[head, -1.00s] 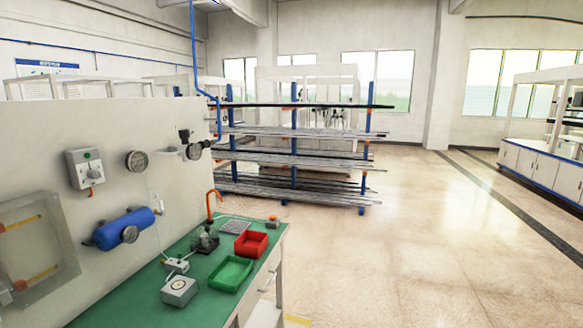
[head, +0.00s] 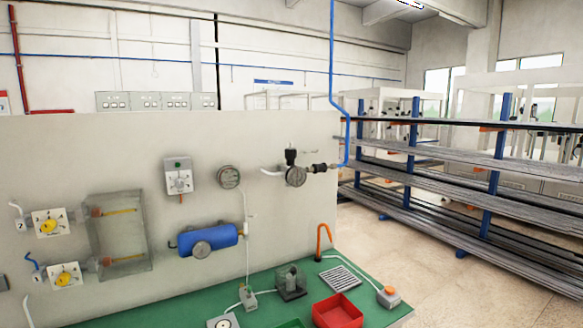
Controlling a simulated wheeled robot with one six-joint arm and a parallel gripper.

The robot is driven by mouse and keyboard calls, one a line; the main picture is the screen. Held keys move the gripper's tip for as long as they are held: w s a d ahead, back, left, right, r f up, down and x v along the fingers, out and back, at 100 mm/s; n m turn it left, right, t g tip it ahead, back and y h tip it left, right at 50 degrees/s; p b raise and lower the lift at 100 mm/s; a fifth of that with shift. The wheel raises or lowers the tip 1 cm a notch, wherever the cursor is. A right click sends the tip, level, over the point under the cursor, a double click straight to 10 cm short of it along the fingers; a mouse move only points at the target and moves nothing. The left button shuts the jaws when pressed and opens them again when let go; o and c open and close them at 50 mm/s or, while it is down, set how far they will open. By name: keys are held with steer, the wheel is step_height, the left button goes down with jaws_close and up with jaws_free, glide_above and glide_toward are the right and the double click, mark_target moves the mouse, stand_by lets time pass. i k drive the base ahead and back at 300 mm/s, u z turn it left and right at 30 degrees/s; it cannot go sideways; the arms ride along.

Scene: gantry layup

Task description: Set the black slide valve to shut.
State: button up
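A small black inline fitting (head: 320,168) sits on the upper right of the pale panel, between a round gauge and the blue hose. It looks like the black slide valve, but it is too small to tell its slide position. A black knob-like part (head: 291,157) stands on top of the round gauge (head: 296,177) just left of it. My gripper is not in view.
The pale panel (head: 60,160) also bears a blue tank (head: 207,240), a grey switch box (head: 179,180) and two yellow-knobbed dials. Below, a green bench (head: 255,290) holds a red tray (head: 338,312) and small devices. Racks of bars (head: 460,185) stand right; floor shows between.

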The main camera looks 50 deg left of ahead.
mark_target(322, 166)
steer(key=u, duration=1)
steer(key=i, duration=1.05)
steer(key=u, duration=1.3)
steer(key=i, duration=0.3)
steer(key=u, duration=0.1)
